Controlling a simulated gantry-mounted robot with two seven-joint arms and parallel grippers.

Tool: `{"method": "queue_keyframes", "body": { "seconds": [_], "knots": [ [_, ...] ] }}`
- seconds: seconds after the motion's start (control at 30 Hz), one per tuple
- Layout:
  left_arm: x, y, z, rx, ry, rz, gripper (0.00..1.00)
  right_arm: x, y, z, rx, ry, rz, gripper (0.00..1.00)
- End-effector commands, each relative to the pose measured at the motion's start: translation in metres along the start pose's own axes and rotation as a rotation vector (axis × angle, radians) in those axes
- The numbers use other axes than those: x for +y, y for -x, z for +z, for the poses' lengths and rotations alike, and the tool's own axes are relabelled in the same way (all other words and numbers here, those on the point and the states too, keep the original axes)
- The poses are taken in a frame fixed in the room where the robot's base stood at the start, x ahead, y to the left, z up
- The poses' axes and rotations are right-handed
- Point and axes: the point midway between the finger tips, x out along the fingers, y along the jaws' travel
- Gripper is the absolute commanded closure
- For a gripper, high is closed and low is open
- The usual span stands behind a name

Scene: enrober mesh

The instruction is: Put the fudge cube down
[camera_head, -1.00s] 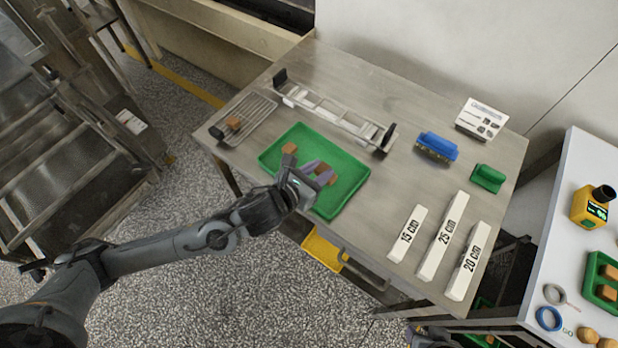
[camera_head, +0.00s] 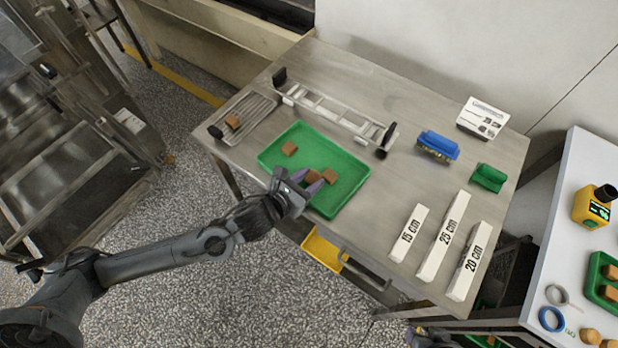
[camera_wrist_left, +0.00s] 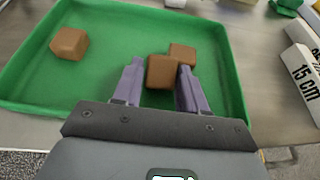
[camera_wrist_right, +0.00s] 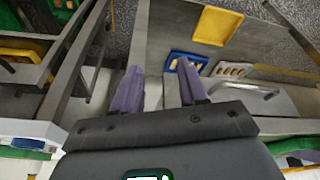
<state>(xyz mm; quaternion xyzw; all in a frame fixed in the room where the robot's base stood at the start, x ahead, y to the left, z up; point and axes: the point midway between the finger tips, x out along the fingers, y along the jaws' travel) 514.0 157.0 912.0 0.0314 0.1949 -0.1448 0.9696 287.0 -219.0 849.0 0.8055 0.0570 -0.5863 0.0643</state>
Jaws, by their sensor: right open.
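A brown fudge cube (camera_head: 313,177) rests in the green tray (camera_head: 349,171), near the tray's front edge. In the left wrist view this cube (camera_wrist_left: 161,72) sits between and just beyond my left fingertips, with a clear gap to the left finger. A second cube (camera_head: 329,177) is close behind it, and a third cube (camera_head: 289,149) lies apart toward the tray's left side. My left gripper (camera_head: 309,181) is open, low over the tray's front edge. My right gripper (camera_wrist_right: 158,80) is open and empty, away from the tray.
A wire rack (camera_head: 247,117) with one brown cube is left of the tray. A metal frame (camera_head: 335,118) stands behind it. A blue brush (camera_head: 437,146), a green block (camera_head: 488,178) and white length bars (camera_head: 443,238) are to the right. The tray's back half is mostly bare.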

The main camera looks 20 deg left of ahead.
Motion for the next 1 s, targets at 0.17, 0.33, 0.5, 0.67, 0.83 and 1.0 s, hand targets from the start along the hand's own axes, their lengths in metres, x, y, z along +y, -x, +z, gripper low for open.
{"method": "queue_keyframes", "body": {
  "seconds": [0.17,0.33,0.5,0.67,0.83,1.0],
  "knots": [
    [0.000,0.000,0.002,-0.005,0.001,0.000,0.43,0.000,0.000,0.000,0.000,0.000,0.000,0.57],
    [0.000,0.000,0.003,-0.007,0.002,0.000,0.43,0.000,0.000,0.000,0.000,-0.001,-0.001,0.57],
    [0.001,0.007,0.003,-0.007,0.001,0.000,0.43,-0.001,0.001,0.000,0.000,-0.004,-0.003,0.57],
    [0.000,0.028,0.003,-0.005,0.000,-0.001,0.43,-0.001,0.002,-0.001,0.000,-0.005,-0.004,0.57],
    [0.000,0.059,0.003,-0.005,0.000,-0.002,0.43,-0.001,0.004,-0.002,0.001,-0.005,-0.005,0.57],
    [0.000,0.089,0.002,-0.004,0.001,-0.002,0.43,-0.001,0.004,-0.002,0.001,-0.005,-0.005,0.57]
  ]
}}
